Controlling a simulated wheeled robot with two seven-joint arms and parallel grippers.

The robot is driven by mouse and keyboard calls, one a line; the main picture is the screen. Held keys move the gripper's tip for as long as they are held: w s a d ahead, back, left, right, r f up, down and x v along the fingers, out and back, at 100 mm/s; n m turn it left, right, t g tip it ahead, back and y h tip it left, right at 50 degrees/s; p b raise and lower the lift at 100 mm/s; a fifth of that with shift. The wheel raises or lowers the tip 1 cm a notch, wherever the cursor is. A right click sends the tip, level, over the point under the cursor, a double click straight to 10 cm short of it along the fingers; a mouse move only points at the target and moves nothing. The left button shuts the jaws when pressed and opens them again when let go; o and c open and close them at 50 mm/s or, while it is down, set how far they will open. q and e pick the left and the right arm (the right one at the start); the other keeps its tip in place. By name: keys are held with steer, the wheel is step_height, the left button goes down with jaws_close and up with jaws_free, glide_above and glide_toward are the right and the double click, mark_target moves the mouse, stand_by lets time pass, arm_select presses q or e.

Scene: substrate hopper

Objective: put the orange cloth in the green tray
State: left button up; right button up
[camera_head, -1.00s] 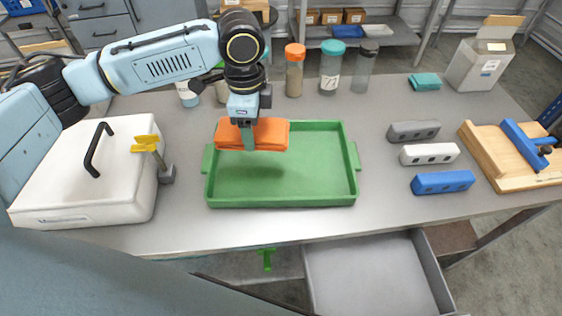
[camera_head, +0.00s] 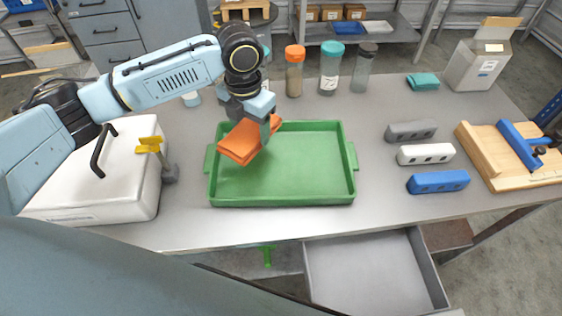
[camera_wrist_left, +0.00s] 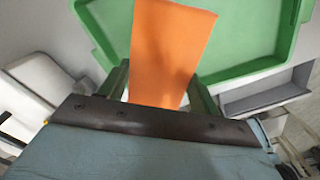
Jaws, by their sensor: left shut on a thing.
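The folded orange cloth (camera_head: 241,143) is held over the left back part of the green tray (camera_head: 300,180). My left gripper (camera_head: 264,135) is shut on the cloth, which sticks out tilted toward the front left. In the left wrist view the cloth (camera_wrist_left: 170,50) stands between the two green fingers (camera_wrist_left: 160,88), with the tray (camera_wrist_left: 255,30) beyond it. The cloth looks clear of the tray floor, though the exact gap is hard to tell. The tray floor is otherwise empty. My right gripper is not in view.
A white lidded box (camera_head: 135,190) with a yellow-handled clamp (camera_head: 150,145) stands left of the tray. Several jars (camera_head: 294,72) stand behind it. Grey, white and blue blocks (camera_head: 438,182) lie to the right, near a wooden board (camera_head: 500,165). A teal cloth (camera_head: 422,81) lies farther back.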

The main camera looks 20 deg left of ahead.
arm_select(q)
steer(key=shift+f+m, duration=0.1)
steer(key=shift+m, duration=0.7)
steer(key=shift+a+f, duration=0.1)
steer(key=shift+f, duration=0.2)
glide_above(254, 165)
step_height(254, 165, down, 5)
steer(key=shift+r+b, duration=0.15)
steer(key=shift+b, duration=0.3)
step_height(254, 165, down, 5)
steer(key=shift+r+b, duration=0.2)
steer(key=shift+b, duration=0.3)
steer(key=shift+f, duration=0.15)
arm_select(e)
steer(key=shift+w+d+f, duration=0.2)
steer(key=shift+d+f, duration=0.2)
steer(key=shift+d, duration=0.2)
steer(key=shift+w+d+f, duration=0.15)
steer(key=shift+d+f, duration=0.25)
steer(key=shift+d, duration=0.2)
arm_select(q)
steer(key=o, duration=0.5)
steer(key=shift+f, duration=0.1)
steer(key=o, duration=0.5)
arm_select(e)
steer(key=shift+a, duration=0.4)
